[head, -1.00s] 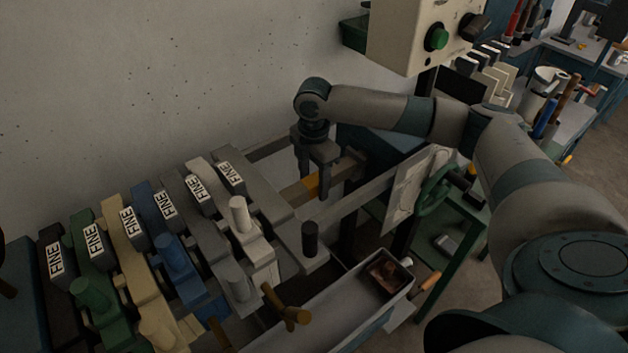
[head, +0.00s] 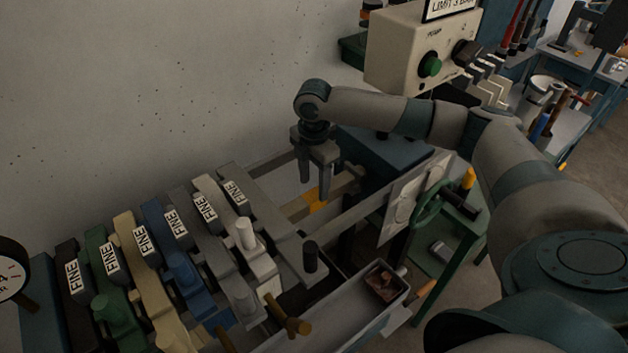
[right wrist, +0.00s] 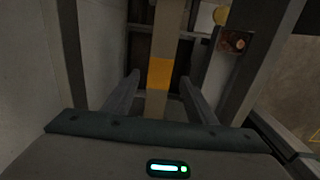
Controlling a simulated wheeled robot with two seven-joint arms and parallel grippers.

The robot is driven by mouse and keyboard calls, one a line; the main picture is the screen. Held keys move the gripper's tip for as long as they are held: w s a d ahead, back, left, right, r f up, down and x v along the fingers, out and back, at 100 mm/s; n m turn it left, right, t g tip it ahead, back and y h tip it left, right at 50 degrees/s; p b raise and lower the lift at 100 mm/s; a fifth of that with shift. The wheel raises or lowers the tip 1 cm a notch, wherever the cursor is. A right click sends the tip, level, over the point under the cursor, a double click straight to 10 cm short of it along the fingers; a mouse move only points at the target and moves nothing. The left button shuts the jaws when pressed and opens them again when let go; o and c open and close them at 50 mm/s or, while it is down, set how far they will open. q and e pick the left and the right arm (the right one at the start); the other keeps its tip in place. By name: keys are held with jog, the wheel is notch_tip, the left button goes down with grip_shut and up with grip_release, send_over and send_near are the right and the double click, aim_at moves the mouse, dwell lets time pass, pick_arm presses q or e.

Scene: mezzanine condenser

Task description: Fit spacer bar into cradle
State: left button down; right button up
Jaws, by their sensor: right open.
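The spacer bar appears to be the tan bar with an orange band (head: 317,203), lying level among the grey rails of the machine. In the right wrist view the bar (right wrist: 162,103) runs lengthwise between my fingers, its orange band near the fingertips. My right gripper (head: 316,188) points down over the bar, open, with a gap on both sides of it. I cannot tell how far the fingertips are above the bar. No part is clearly recognisable as the cradle. My left gripper is not in view.
A row of coloured slides with FINE labels (head: 141,240) stands at left. A grey trough (head: 335,310) with a small brown-filled tray (head: 382,283) lies in front. A green handwheel (head: 432,203) and a control box (head: 415,60) stand right of the gripper. The wall is close behind.

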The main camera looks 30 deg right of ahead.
aim_at(314, 195)
notch_tip(314, 195, up, 2)
jog(key=shift+r+p, duration=0.15)
jog(key=shift+p, duration=0.75)
notch_tip(314, 195, up, 4)
jog(key=shift+r, duration=0.25)
